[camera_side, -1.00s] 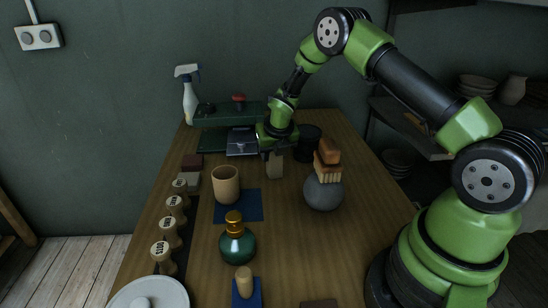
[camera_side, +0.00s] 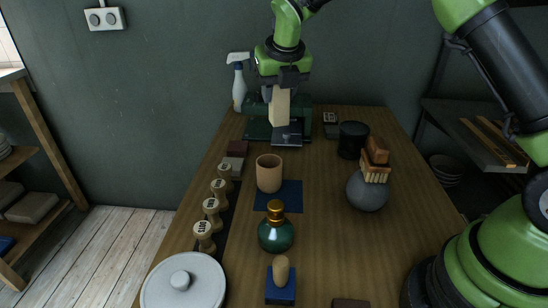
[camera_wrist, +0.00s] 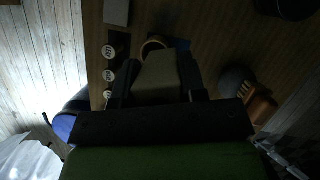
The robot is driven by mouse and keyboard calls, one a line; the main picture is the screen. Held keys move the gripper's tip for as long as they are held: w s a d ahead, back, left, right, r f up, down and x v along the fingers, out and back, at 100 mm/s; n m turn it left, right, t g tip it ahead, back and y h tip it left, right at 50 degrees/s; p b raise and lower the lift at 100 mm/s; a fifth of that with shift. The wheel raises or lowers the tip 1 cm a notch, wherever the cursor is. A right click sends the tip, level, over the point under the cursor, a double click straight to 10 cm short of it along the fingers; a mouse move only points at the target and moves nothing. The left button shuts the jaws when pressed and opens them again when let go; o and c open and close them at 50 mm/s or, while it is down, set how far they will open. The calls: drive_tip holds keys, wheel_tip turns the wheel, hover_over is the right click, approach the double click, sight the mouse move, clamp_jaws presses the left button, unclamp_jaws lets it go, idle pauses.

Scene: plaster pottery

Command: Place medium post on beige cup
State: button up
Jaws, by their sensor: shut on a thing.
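The medium post (camera_side: 279,105) is a pale beige rectangular block. My gripper (camera_side: 281,88) is shut on its upper part and holds it upright in the air, at the far end of the table. The beige cup (camera_side: 269,173) is an open tan cylinder standing upright on the table, nearer the camera than the post. The post is apart from the cup. In the wrist view the post (camera_wrist: 158,76) lies between the fingers and hides part of the cup, whose rim (camera_wrist: 153,44) shows past its end.
A dark blue mat (camera_side: 287,196) lies by the cup. A green bottle (camera_side: 276,235) and several labelled stamps (camera_side: 211,209) stand nearby. A grey round pot (camera_side: 367,192) with brushes (camera_side: 376,160) and a black container (camera_side: 352,139) stand right. A spray bottle (camera_side: 239,85) stands behind.

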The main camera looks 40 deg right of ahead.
drive_tip(key=a+r, duration=0.1)
drive_tip(key=a, duration=0.1)
hover_over(268, 159)
wheel_tip(268, 159, down, 9)
drive_tip(key=shift+s+f, duration=0.1)
drive_tip(key=shift+f, duration=0.1)
drive_tip(key=shift+f, duration=0.1)
drive_tip(key=o, duration=1.1)
drive_tip(key=shift+c, duration=0.2)
